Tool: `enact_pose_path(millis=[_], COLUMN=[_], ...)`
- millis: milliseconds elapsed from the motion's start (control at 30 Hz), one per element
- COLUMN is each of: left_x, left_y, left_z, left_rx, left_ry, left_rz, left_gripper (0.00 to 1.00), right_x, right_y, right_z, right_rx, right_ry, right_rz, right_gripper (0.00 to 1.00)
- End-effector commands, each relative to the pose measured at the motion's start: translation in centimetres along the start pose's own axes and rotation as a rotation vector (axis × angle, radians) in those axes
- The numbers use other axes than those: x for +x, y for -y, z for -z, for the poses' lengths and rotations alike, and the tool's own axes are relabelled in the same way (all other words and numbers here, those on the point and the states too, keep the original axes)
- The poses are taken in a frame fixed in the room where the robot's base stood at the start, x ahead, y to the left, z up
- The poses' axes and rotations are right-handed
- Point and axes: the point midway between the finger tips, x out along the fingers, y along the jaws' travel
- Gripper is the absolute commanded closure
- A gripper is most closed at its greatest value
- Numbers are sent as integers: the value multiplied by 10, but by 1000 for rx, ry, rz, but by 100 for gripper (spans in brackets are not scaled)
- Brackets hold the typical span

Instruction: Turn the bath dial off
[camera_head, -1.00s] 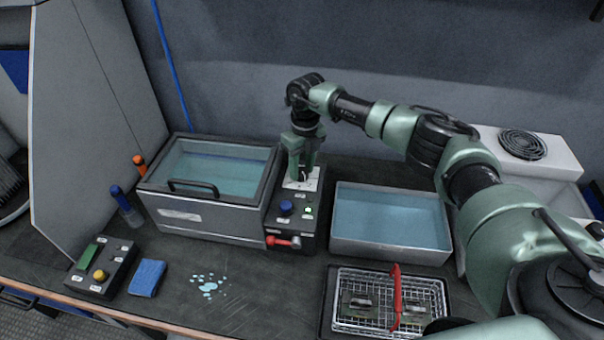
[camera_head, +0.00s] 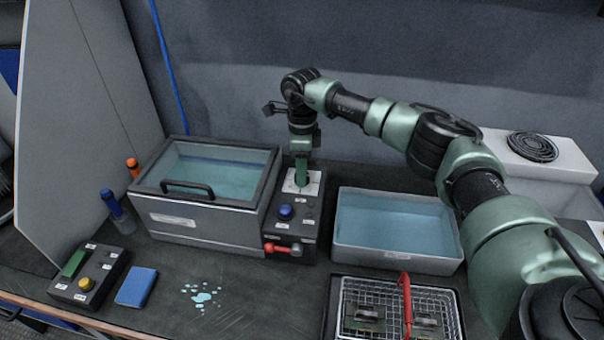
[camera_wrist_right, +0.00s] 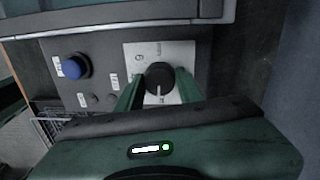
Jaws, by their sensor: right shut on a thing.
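The bath dial (camera_wrist_right: 159,77) is a round black knob with a white pointer line on a pale plate (camera_wrist_right: 135,60). The plate also shows in the head view (camera_head: 313,188), at the back of the dark control box (camera_head: 310,232). My right gripper (camera_wrist_right: 158,92) is shut on the dial, one green finger on each side. In the head view the right gripper (camera_head: 302,184) points down onto the plate and hides the dial. The pointer line faces the gripper body in the wrist view. My left gripper is not in view.
The control box also has a blue button (camera_head: 286,211) and a red lever (camera_head: 283,248). A lidded bath (camera_head: 200,222) stands to its left and an open water tray (camera_head: 395,258) to its right. A wire basket with a red handle (camera_head: 406,300) is at the front.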

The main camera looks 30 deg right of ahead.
Motion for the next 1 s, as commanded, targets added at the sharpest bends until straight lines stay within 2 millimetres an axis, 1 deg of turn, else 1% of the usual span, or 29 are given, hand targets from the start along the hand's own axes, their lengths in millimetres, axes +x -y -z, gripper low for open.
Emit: enact_pose_path(millis=[300, 767, 800, 833, 867, 1000], left_x=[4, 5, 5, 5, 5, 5], left_y=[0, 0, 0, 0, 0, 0], left_z=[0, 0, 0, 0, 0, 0], left_rx=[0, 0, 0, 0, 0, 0], left_ry=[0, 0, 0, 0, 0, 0], left_rz=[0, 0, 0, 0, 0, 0], left_gripper=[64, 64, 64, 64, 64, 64], right_x=[-2, -2, -2, -2, -2, -1], right_y=[1, 1, 1, 1, 0, 0], right_z=[-1, -1, -1, -1, -1, -1], right_rx=[-89, -101, -101, -101, -100, -100], right_ry=[-1, -2, -2, -3, -3, -4], right_rz=[3, 3, 3, 3, 3, 2], right_gripper=[100, 100, 55, 46, 41, 41])
